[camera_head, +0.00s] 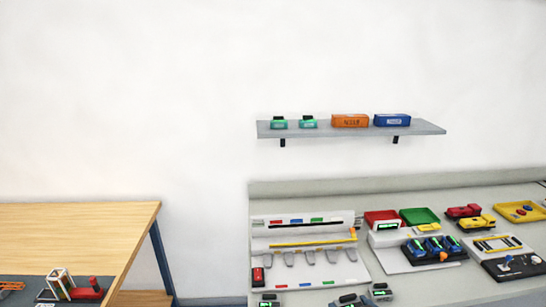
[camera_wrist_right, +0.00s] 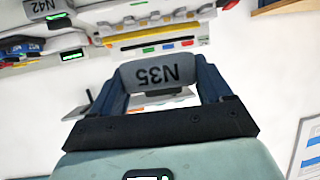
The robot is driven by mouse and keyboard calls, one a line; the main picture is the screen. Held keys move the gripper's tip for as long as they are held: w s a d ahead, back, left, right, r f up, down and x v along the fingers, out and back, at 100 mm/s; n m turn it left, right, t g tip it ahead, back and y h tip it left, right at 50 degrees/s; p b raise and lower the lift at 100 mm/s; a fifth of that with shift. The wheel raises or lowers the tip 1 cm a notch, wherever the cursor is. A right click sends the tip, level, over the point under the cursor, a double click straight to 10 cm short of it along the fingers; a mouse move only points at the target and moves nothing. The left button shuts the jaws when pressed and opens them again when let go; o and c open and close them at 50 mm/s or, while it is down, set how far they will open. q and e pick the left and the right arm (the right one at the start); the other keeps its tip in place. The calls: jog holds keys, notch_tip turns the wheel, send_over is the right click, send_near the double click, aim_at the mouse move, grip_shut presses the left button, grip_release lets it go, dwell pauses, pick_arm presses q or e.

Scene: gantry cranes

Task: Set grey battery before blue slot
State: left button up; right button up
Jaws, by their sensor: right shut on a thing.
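My right gripper (camera_wrist_right: 160,85) shows in the right wrist view, its two dark blue fingers shut on a grey battery (camera_wrist_right: 158,71) marked N35. The lettering is upside down in this view. A white panel (camera_head: 345,272) on the bench in the head view carries a row of red, blue and green marks. The blue mark (camera_head: 297,221) sits between red and green; it also shows beyond the battery in the wrist view (camera_wrist_right: 168,46). I cannot tell whether it is the blue slot. The battery is apart from the panel. Neither gripper shows in the head view.
A grey block (camera_wrist_right: 45,7) marked N42 is at the wrist view's upper left. In the head view, several grey tabs, a yellow strip (camera_head: 300,242), trays and a black device (camera_head: 435,248) crowd the bench. A shelf (camera_head: 350,129) hangs above; a wooden table (camera_head: 70,235) stands left.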

jog(key=s+a+f+m+h, duration=0.1)
jog(key=s+f, duration=0.1)
jog(key=f, duration=0.6)
jog(key=s+f+m+h, duration=0.1)
jog(key=s+f+h, duration=0.1)
jog(key=f, duration=0.7)
jog(key=shift+s+a+f+m, duration=0.3)
jog(key=shift+s+a, duration=0.05)
